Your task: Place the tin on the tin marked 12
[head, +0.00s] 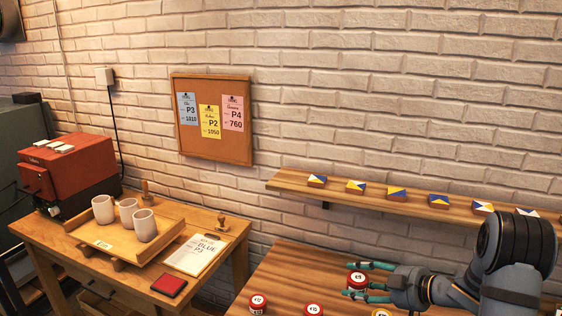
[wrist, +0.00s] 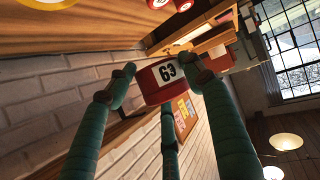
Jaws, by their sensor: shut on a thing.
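My gripper (head: 362,280) has teal fingers and is shut on a red tin (head: 356,278) over the wooden table at the lower right of the head view. In the wrist view the fingers (wrist: 158,76) close around this tin (wrist: 152,86), and its white label reads 63. Two more red tins with pale tops, one at the left (head: 257,303) and one at the middle (head: 313,310), stand on the table near the bottom edge. Their numbers are too small to read surely, so I cannot tell which is marked 12.
A yellow-topped tin (head: 381,313) is partly cut off below my gripper. A wall shelf (head: 400,206) with several patterned blocks runs behind. A side table at the left holds a tray (head: 90,235) with three cups and a clipboard (head: 195,254).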

